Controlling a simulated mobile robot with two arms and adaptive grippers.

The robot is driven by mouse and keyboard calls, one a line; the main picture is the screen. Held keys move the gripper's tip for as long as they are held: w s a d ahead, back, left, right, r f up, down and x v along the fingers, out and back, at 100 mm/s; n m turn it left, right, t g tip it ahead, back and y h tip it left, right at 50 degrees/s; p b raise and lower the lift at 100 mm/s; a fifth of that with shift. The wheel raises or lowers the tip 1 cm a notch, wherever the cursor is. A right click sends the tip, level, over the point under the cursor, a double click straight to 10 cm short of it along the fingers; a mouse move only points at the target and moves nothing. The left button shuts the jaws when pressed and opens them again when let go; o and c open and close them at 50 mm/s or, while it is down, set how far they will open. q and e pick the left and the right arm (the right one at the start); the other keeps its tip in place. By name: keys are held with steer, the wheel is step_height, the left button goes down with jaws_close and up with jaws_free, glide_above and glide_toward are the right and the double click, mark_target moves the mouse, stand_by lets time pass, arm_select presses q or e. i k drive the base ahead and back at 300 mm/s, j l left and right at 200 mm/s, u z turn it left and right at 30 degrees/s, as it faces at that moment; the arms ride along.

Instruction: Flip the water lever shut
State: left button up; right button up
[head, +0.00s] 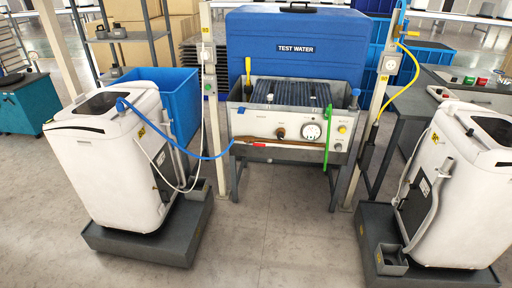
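I cannot tell for certain which part is the water lever. A grey test bench (250,123) stands in the middle, in front of a blue tank (297,45) marked "TEST WATER". A small red part (259,145) sits on a brown pipe along the lower front of the bench, near the end of a blue hose (205,157). A small blue part (355,93) is at the bench's upper right, and a green strip (329,118) hangs at its right front. Neither of my grippers is in view.
White washing machines stand on dark bases at the left (105,165) and right (455,190). The blue hose and a white cord (172,150) run from the left machine. Posts with sockets (209,70) (391,65) flank the bench. Floor (270,240) in front is clear.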

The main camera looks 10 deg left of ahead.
mark_target(257, 145)
steer(key=i+l, duration=0.2)
steer(key=i, duration=0.25)
steer(key=i+l, duration=0.2)
steer(key=i, duration=0.3)
steer(key=u, duration=0.05)
